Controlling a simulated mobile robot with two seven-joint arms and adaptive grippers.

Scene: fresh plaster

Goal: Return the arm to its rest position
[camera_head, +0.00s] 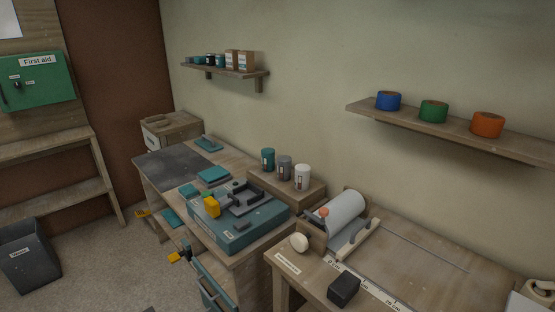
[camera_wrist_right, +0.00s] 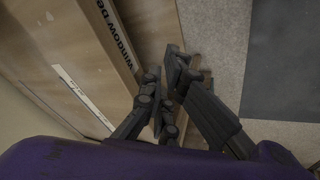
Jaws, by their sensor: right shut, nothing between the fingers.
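My right gripper (camera_wrist_right: 164,98) shows in the right wrist view. Its dark fingers are drawn together with nothing held between them. Past the fingers is a wooden surface with a raised edge lettered "WINDOW DE…" (camera_wrist_right: 110,35), the rest of the word being hidden. I cannot tell how far the fingertips are from that wood, and no contact is clear. Neither gripper can be made out in the head view, and my left gripper shows in no view.
A workbench carries a teal case (camera_head: 238,232) with a grey and yellow device. Shelves (camera_head: 450,132) hang on the wall. Bare floor (camera_head: 100,255) lies at left.

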